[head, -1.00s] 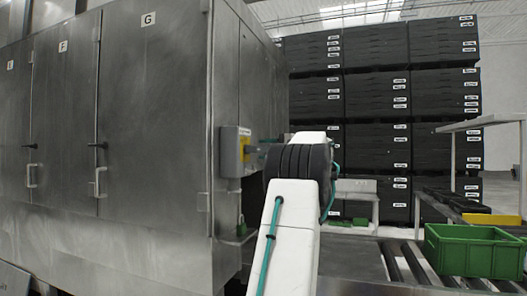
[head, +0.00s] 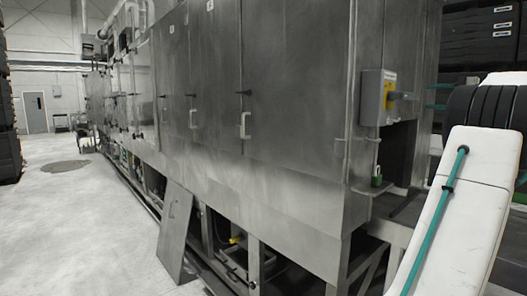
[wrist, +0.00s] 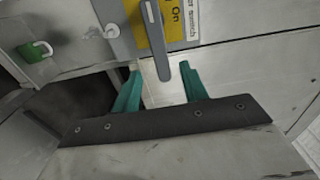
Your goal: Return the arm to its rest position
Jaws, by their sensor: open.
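My gripper (head: 428,96) is at the right in the head view, in front of the machine's end wall. Its two teal fingers are apart and empty. My white arm hides part of the wrist. A grey switch box (head: 370,99) with a yellow plate is mounted at the machine's corner, and its grey handle (head: 404,96) sticks out towards the gripper. In the wrist view the gripper (wrist: 161,80) shows the handle (wrist: 156,40) in line with the gap between the fingers. I cannot tell how far off the handle is.
The large steel washer (head: 300,90) fills the middle. A green padlock (head: 377,181) hangs below the switch box; it also shows in the wrist view (wrist: 36,50). A loose panel (head: 174,231) leans against the washer's base. The floor (head: 75,220) at the left is clear. Black crates (head: 492,25) stand behind at right.

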